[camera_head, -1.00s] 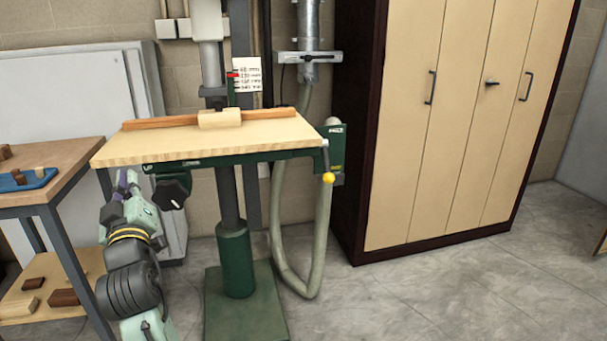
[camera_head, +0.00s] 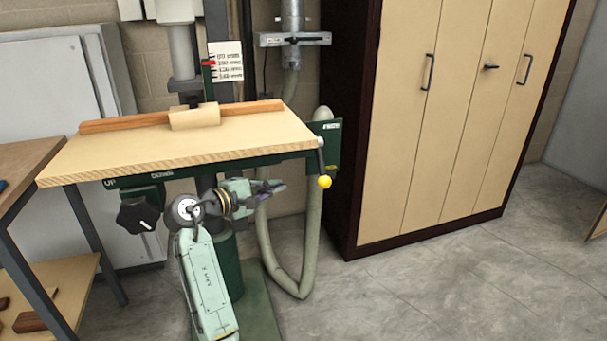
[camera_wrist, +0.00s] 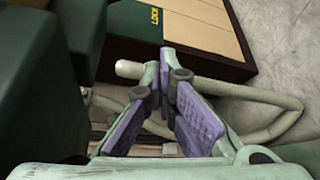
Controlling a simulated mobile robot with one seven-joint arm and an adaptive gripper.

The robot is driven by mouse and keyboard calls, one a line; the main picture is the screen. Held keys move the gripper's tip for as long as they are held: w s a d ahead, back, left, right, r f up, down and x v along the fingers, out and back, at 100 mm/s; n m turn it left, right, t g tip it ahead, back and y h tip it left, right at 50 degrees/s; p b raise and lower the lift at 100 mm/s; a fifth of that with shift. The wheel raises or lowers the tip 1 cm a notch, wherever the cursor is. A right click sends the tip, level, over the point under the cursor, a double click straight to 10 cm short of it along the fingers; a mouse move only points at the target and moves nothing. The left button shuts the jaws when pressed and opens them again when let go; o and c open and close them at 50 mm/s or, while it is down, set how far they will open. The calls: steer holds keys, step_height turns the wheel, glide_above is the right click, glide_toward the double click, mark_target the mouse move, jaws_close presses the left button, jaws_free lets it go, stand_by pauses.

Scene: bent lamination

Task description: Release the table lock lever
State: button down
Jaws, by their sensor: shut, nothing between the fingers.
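The table lock lever is a short dark lever (camera_head: 320,155) with a yellow knob (camera_head: 324,181), hanging down at the right front corner of the drill press table (camera_head: 190,145). My gripper (camera_head: 284,186) is below the table, left of the yellow knob and apart from it, pointing right. In the wrist view, its purple-padded fingers (camera_wrist: 167,72) come together at the tips, shut and empty. A green plate with yellow LOCK lettering (camera_wrist: 155,15) shows beyond them. I cannot make out the yellow knob in the wrist view.
A black knob (camera_head: 138,215) sits under the table's left front. A grey hose (camera_head: 300,275) loops behind my gripper. A wooden fence (camera_head: 110,124) and block lie on the table. A cabinet (camera_head: 440,120) stands right; a workbench (camera_head: 25,160) stands left. Floor at front right is clear.

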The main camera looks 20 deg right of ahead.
mark_target(321, 163)
steer(key=shift+s+r, duration=0.1)
steer(key=shift+s, duration=0.05)
steer(key=shift+d, duration=0.1)
steer(key=p+x, duration=0.1)
steer(key=x, duration=0.8)
steer(key=shift+w+d+p, duration=0.15)
steer(key=shift+w+p, duration=0.05)
steer(key=shift+p, duration=0.1)
steer(key=shift+s+d, duration=0.15)
steer(key=shift+d, duration=0.15)
steer(key=shift+s+d+r+p, duration=0.15)
steer(key=shift+s+r+p, duration=0.15)
steer(key=shift+s, duration=0.5)
steer(key=shift+s+d+r+p, duration=0.1)
steer(key=shift+s+r+p, duration=0.15)
steer(key=shift+s, duration=0.55)
steer(key=shift+r+p, duration=0.1)
steer(key=shift+p, duration=0.3)
steer(key=s+p, duration=0.1)
steer(key=p, duration=0.1)
steer(key=s+r+p, duration=0.1)
steer(key=p, duration=0.1)
steer(key=s+n+p, duration=0.1)
steer(key=p, duration=0.2)
steer(key=shift+d+r, duration=0.1)
steer(key=shift+r, duration=0.15)
